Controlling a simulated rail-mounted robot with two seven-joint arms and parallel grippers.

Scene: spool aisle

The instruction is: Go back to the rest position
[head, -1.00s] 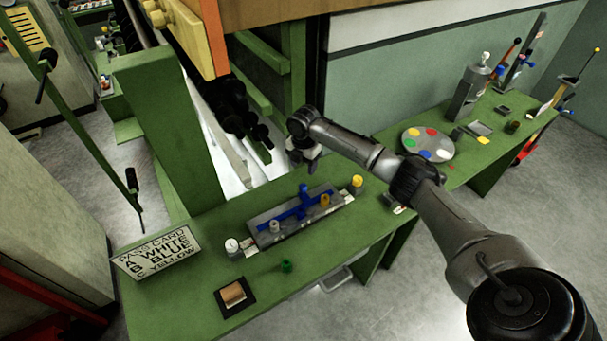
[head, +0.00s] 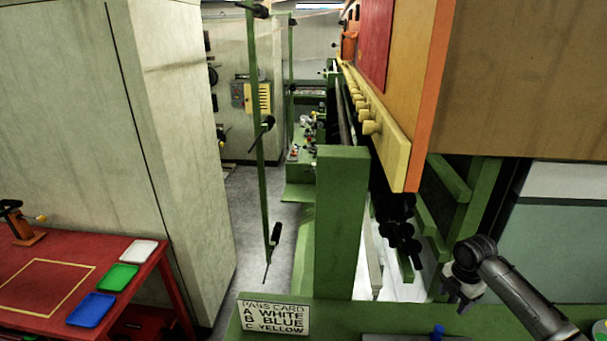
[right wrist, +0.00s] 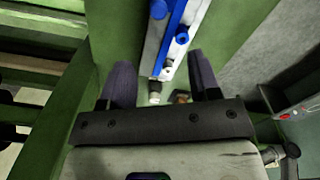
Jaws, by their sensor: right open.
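My right gripper (head: 462,292) hangs from its dark grey arm at the lower right of the head view, above the far side of the green bench (head: 350,312). In the right wrist view its two fingers (right wrist: 160,75) are apart with nothing held between them. Beyond them lies the grey fixture (right wrist: 153,50) with its blue part (right wrist: 174,32). A small white-topped piece (right wrist: 155,90) shows near the fixture's end. My left gripper is not in view.
The pass card (head: 275,317) stands on the bench. A green post (head: 340,220) and an orange-edged cabinet (head: 490,80) rise behind. At left, a red table (head: 60,250) holds a white tray (head: 138,252), green tray (head: 115,277) and blue tray (head: 91,309).

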